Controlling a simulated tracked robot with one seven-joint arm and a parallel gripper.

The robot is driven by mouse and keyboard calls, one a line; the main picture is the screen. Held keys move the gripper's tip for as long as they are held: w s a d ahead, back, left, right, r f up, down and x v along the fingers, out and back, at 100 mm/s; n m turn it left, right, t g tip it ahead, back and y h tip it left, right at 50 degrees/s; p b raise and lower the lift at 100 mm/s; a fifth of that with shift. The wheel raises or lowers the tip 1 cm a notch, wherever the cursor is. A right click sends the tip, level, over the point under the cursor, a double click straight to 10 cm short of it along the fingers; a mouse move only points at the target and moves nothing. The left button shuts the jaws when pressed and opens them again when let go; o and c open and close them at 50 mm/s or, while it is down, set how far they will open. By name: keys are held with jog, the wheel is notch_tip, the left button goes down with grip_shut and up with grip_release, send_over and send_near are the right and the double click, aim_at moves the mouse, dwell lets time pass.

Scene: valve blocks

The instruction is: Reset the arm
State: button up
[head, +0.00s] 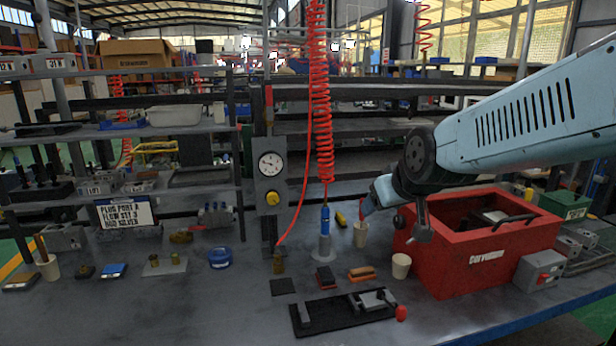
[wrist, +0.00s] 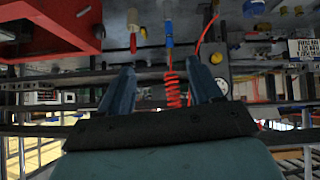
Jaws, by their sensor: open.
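My arm comes in from the right in the head view, over the red toolbox (head: 470,265). My gripper (head: 372,203) is in front of the toolbox's left side, above the bench, near a white cup (head: 361,238) with a red-handled tool in it. How far apart they are in depth I cannot tell. In the upside-down wrist view, the two blue fingers of my gripper (wrist: 160,68) stand apart with nothing between them. The red coiled hose (wrist: 172,90) shows behind the gap. Part of the toolbox is hidden by my arm in the head view.
A black fixture (head: 330,318) with a red knob lies at the bench front. A second cup (head: 401,266) is beside the toolbox. A gauge post (head: 271,195) stands left of the hose. Bare bench lies front left.

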jog(key=s+d+m+g+h, duration=0.1)
jog(key=s+d+m, duration=0.1)
jog(key=s+d, duration=0.2)
jog(key=s+d+r+m+g+h, duration=0.1)
jog(key=s+d, duration=0.3)
jog(key=s, duration=0.7)
jog(key=shift+r+m+g, duration=0.15)
jog(key=shift+m+g, duration=0.25)
jog(key=shift+g, duration=0.3)
